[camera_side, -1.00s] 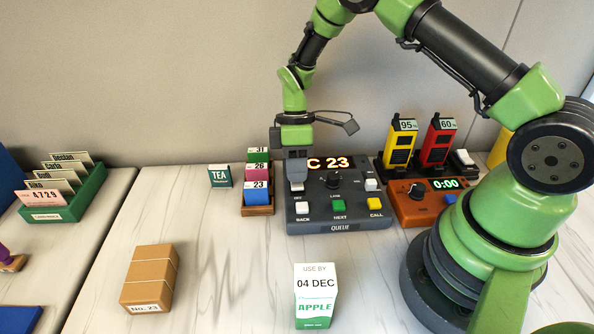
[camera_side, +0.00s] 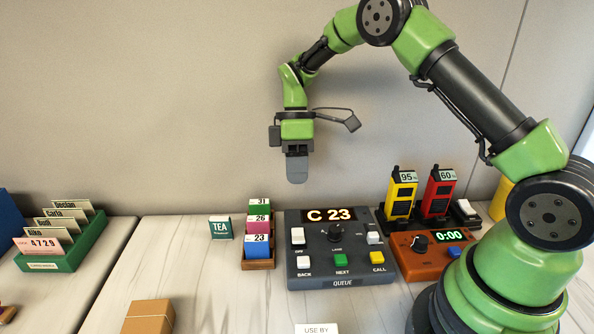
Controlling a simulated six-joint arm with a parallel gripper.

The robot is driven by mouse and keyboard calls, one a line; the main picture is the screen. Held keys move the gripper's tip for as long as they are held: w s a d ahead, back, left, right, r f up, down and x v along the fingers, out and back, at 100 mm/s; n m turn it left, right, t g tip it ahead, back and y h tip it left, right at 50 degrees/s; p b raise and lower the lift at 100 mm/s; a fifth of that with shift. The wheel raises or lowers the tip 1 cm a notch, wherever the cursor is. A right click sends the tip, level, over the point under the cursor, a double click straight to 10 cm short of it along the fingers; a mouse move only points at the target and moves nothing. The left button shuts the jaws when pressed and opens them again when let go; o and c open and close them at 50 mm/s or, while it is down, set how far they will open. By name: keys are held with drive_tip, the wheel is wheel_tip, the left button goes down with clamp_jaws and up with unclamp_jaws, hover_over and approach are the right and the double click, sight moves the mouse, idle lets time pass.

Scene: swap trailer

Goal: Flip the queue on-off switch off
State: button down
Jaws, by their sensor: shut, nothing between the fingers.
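The dark grey queue console (camera_side: 318,272) stands on the table, and its display (camera_side: 329,215) reads "C 23" in lit characters. A white rocker switch (camera_side: 297,236) sits at the console's upper left with the label "OFF" below it. Which way the rocker is tipped is too small to tell. White BACK (camera_side: 303,262), green NEXT (camera_side: 341,259) and yellow CALL (camera_side: 377,257) buttons line the front, with a black lane knob (camera_side: 335,232) above them. My gripper (camera_side: 297,180) is shut and empty, pointing down in the air above the console's left part, apart from it.
A card rack (camera_side: 259,265) and a TEA box (camera_side: 220,228) stand left of the console. An orange timer (camera_side: 425,262) reading 0:00 and yellow (camera_side: 400,196) and red (camera_side: 439,194) handsets stand right. A cardboard box (camera_side: 148,317) lies in front.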

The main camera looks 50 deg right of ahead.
sight(301, 239)
drive_tip(key=r, duration=0.4)
drive_tip(key=shift+s+d, duration=0.1)
drive_tip(key=shift+d, duration=0.1)
drive_tip(key=x, duration=1.4)
drive_tip(key=shift+s+a+f, duration=0.15)
drive_tip(key=shift+f, duration=0.1)
